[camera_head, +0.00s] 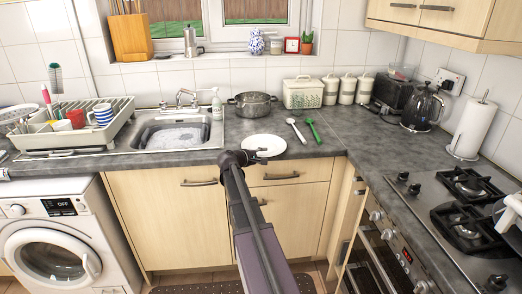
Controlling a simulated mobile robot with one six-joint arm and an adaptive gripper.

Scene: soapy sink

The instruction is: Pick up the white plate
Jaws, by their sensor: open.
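The white plate (267,143) lies flat on the grey counter, right of the sink and near the front edge. My gripper (262,153) is at the plate's near left side, low over the counter edge. It is open, with nothing seen between its fingers. Its dark wrist hides a small part of the plate's left rim. I cannot tell whether the fingers touch the plate.
A white spoon (297,131) and a green spoon (313,132) lie right of the plate. A metal pot (252,104) stands behind it. The soapy sink (178,135) and dish rack (75,130) are left. The hob (465,205) is right.

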